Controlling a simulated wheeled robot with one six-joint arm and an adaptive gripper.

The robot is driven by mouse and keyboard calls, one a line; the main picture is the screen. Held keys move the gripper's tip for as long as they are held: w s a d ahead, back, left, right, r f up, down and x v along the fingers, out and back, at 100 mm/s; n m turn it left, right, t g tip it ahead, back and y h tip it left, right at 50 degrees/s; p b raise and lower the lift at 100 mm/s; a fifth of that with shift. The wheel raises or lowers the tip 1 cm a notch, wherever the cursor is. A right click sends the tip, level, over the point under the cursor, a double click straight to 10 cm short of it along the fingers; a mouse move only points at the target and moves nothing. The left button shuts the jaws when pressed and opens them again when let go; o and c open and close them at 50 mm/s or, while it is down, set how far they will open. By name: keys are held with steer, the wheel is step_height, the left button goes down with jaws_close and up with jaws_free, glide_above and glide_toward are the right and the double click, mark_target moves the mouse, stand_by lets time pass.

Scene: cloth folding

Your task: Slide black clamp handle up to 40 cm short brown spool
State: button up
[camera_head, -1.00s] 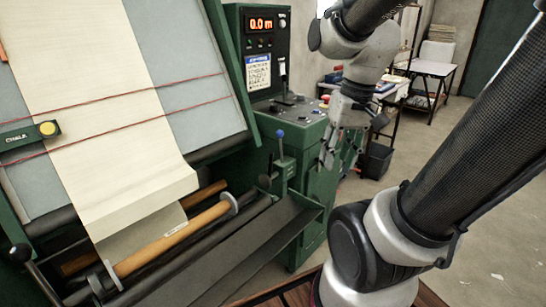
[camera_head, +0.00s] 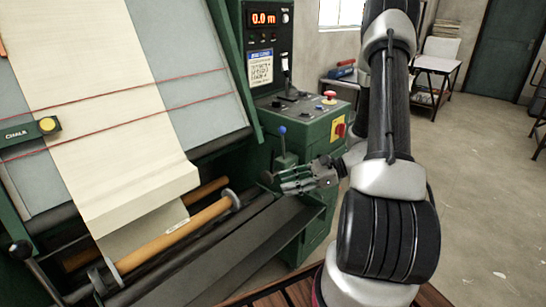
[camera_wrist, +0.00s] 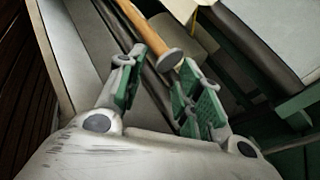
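The brown spool (camera_head: 170,240) lies across the machine's lower trough with a pale label and cloth hanging behind it. Its round metal end disc (camera_head: 233,199) faces my gripper. A small black knob (camera_head: 266,178), possibly the clamp handle, sits just beyond that disc. Another black ball-ended lever (camera_head: 20,251) stands at the far left end. My gripper (camera_head: 280,180) is open and empty, right of the knob, fingers pointing left. In the wrist view, the spool (camera_wrist: 138,22) and its disc (camera_wrist: 170,60) appear beyond my spread fingers (camera_wrist: 158,78); I cannot make out the knob there.
A green control cabinet (camera_head: 312,140) with a red button stands behind my gripper. A blue-tipped lever (camera_head: 282,131) rises close to my fingers. A second brown roller (camera_head: 205,191) lies behind the spool. A dark sloping trough (camera_head: 270,235) runs in front.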

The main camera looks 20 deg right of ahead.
mark_target(273, 156)
steer(key=w+d+f+m+t+h, duration=0.25)
steer(key=w+d+m+t, duration=0.55)
steer(key=w, duration=0.4)
steer(key=shift+t+h, duration=0.45)
steer(key=shift+t, duration=0.25)
steer(key=x, duration=0.5)
steer(key=r+x, duration=0.1)
steer(key=x, duration=0.2)
steer(key=shift+w+a, duration=0.1)
steer(key=shift+w, duration=0.1)
steer(key=shift+c, duration=0.3)
jaws_close()
